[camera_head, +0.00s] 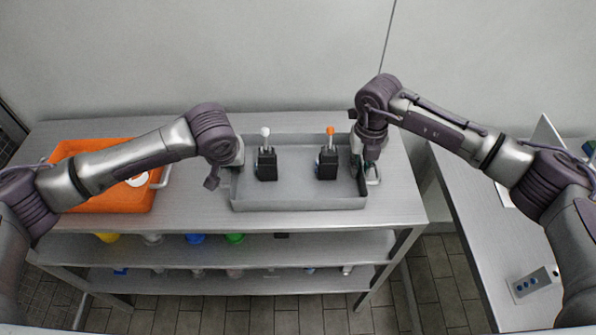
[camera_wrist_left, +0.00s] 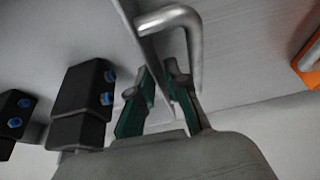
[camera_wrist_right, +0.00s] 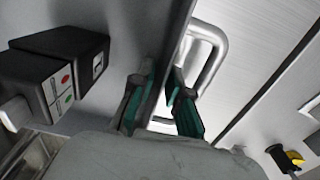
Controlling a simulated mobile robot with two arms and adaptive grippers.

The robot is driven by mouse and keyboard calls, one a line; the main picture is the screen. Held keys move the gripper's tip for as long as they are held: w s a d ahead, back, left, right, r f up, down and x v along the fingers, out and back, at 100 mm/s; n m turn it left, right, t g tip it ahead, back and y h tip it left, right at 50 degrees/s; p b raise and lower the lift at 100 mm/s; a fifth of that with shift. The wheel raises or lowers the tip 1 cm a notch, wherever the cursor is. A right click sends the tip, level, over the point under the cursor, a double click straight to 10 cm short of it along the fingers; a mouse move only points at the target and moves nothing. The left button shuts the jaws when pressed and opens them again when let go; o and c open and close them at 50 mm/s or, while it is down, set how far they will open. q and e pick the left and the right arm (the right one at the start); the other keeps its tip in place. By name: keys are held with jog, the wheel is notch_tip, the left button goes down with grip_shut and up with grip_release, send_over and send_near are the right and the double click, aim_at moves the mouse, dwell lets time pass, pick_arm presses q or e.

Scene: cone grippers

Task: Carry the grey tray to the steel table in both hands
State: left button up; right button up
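The grey tray (camera_head: 300,203) sits level at the steel table's (camera_head: 190,211) middle and right, with no visible gap beneath it. It holds two black blocks, one with a white-tipped stick (camera_head: 266,165) and one with an orange-tipped stick (camera_head: 328,166). My left gripper (camera_head: 237,166) is at the tray's left wall; in the left wrist view its fingers (camera_wrist_left: 160,66) close on the wall beside the metal handle (camera_wrist_left: 172,22). My right gripper (camera_head: 364,176) is at the right wall; in the right wrist view its fingers (camera_wrist_right: 162,68) close on that wall beside its handle (camera_wrist_right: 212,50).
An orange tray (camera_head: 120,197) with a white round thing stands left on the table, under my left arm. Shelves below hold several coloured items. A second steel table (camera_head: 483,215) stands at the right with a grey button box (camera_head: 535,284). A wall is behind.

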pick_arm(q)
jog(key=shift+c, duration=0.2)
pick_arm(e)
jog(key=shift+c, duration=0.2)
pick_arm(q)
grip_shut()
pick_arm(e)
grip_shut()
pick_arm(q)
jog(key=shift+w+r, duration=0.1)
pick_arm(e)
jog(key=shift+w+r, duration=0.1)
